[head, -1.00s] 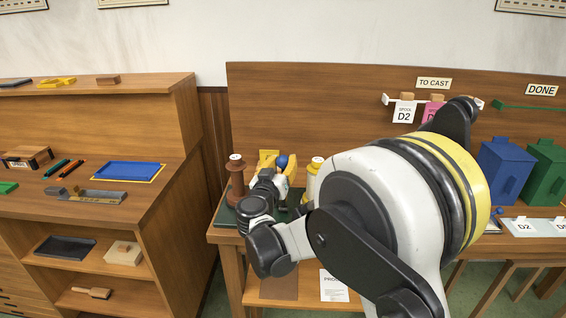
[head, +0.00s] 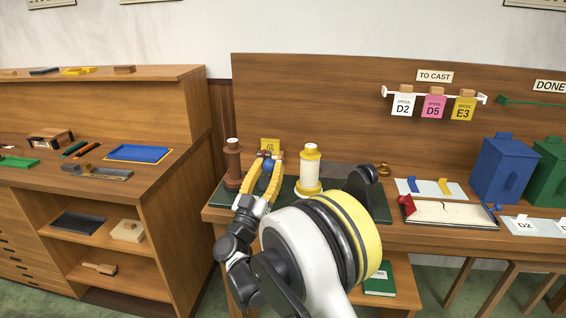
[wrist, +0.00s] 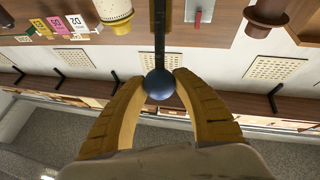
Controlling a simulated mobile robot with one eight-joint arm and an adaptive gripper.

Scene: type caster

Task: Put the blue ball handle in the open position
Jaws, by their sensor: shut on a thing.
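The blue ball handle (wrist: 160,85) sits between my fingertips in the wrist view, on a dark rod (wrist: 159,30) that runs to the top of the picture. My gripper (wrist: 161,79) has its two yellow fingers closed around the ball. The ball is small and partly hidden by the fingers there. The mechanism's base and the lever's lower end are hidden behind my arm.
A brown spool (head: 233,163) stands close left of my gripper, and a cream and yellow spool (head: 311,168) close right. A blue container (head: 503,170) and a white tray (head: 450,213) are farther right on the bench (head: 420,238). A shelf unit stands left, across a gap.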

